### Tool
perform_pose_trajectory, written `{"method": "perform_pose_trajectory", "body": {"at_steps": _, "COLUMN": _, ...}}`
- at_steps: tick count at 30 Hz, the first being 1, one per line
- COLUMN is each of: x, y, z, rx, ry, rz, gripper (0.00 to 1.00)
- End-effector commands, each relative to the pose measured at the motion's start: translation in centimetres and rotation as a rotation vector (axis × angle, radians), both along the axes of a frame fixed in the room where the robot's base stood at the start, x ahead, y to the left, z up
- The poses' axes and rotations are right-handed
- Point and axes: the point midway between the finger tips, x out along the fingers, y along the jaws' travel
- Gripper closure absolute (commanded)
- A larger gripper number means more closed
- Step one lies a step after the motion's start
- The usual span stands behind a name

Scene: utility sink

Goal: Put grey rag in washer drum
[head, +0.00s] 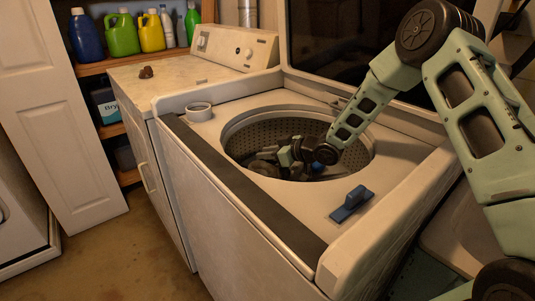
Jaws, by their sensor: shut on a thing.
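The washer drum (250,133) is a round, perforated tub, open at the top of the white washer. My arm reaches down over the right rim, and my gripper (268,160) is inside the drum opening, on its left-front side. It is shut on the grey rag (263,169), a small greyish bundle at the fingers, low in the opening near the front rim. The rag's outline is dark and partly hidden by the gripper, so I cannot tell whether it touches the drum's bottom.
The raised glass lid (330,35) stands behind the drum.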

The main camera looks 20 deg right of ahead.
Motion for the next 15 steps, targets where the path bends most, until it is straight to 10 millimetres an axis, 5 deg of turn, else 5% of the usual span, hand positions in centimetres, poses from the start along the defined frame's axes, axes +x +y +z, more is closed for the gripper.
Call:
{"method": "perform_pose_trajectory", "body": {"at_steps": 3, "x": -0.01, "y": 0.00, "z": -0.33, "rx": 0.001, "ry": 0.001, "rz": 0.000, "gripper": 1.00}}
{"method": "perform_pose_trajectory", "body": {"at_steps": 4, "x": 0.00, "y": -0.01, "z": -0.28, "rx": 0.001, "ry": 0.001, "rz": 0.000, "gripper": 0.73}}
{"method": "perform_pose_trajectory", "body": {"at_steps": 6, "x": -0.01, "y": -0.01, "z": -0.23, "rx": 0.001, "ry": 0.001, "rz": 0.000, "gripper": 0.57}}
{"method": "perform_pose_trajectory", "body": {"at_steps": 15, "x": -0.01, "y": -0.01, "z": 0.03, "rx": 0.000, "ry": 0.000, "rz": 0.000, "gripper": 0.57}}
